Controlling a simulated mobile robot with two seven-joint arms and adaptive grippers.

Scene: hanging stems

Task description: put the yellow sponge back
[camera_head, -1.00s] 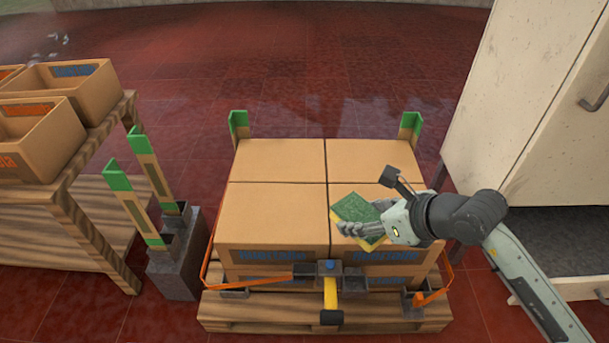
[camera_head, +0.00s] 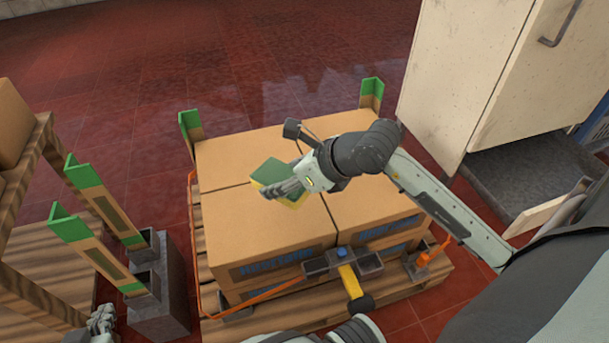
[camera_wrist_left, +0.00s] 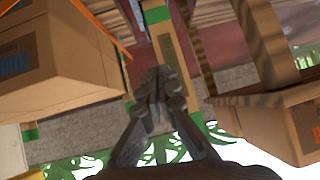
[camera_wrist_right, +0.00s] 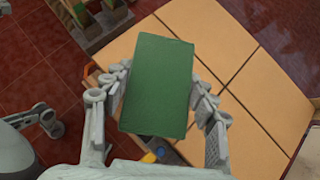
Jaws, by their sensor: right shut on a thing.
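The sponge (camera_head: 272,175), green on top and yellow beneath, is in my right gripper (camera_head: 285,190) above the cartons in the head view. In the right wrist view the sponge (camera_wrist_right: 158,86) shows its green face between the two fingers of my right gripper (camera_wrist_right: 160,103), which is shut on it. The cartons lie below it. My left gripper (camera_head: 103,320) is at the lower left edge of the head view, near the grey block with posts. In the left wrist view its fingers (camera_wrist_left: 158,92) are together with nothing seen between them.
Several cartons (camera_head: 240,225) stand on a wooden pallet (camera_head: 400,293) with green-tipped corner posts. A strap and a yellow-handled tool (camera_head: 350,282) are at its front. A grey block (camera_head: 160,310) holds two more posts. A pale cabinet (camera_head: 465,75) with an open lower space (camera_head: 520,175) stands right.

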